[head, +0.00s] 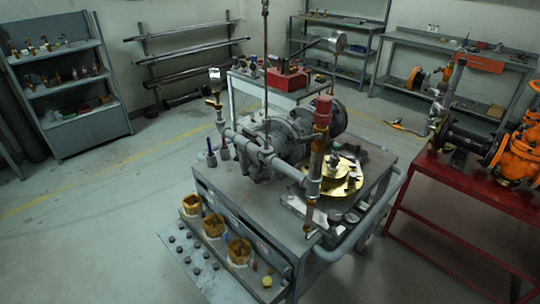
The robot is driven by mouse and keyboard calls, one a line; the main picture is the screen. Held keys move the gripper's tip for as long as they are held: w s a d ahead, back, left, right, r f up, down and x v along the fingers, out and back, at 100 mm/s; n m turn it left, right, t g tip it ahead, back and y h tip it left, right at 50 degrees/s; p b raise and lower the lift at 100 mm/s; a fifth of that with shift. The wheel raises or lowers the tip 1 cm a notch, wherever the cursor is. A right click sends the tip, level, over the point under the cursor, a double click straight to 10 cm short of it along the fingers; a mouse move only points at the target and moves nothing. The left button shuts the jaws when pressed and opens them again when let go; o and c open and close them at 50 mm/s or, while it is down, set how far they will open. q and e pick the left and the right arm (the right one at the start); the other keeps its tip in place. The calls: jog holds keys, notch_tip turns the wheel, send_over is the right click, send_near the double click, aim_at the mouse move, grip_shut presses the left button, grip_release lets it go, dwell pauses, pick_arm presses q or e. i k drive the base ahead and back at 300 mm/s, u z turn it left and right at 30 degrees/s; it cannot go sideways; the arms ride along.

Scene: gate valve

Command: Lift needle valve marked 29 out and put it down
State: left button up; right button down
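No number 29 can be read in the head view, so I cannot tell which part is the needle valve marked 29. A grey pipe assembly (262,152) with a pump-like body lies across the cart in the middle. At its right end stands an upright fitting with a red cap (323,112). At its left end is a small brass valve with a gauge (214,88). Small brass-coloured fittings (45,45) stand on the grey shelf unit at the left. They are too small to identify. Neither of my grippers shows in this view.
A red table (460,190) with orange valves (515,150) stands at the right. Floor left of the cart is clear. Benches line the back.

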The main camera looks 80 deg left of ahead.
aim_at(332, 163)
jog(key=u, duration=0.2)
jog(key=i, duration=2.4)
jog(key=u, duration=0.85)
jog(key=i, duration=1.25)
jog(key=u, duration=2)
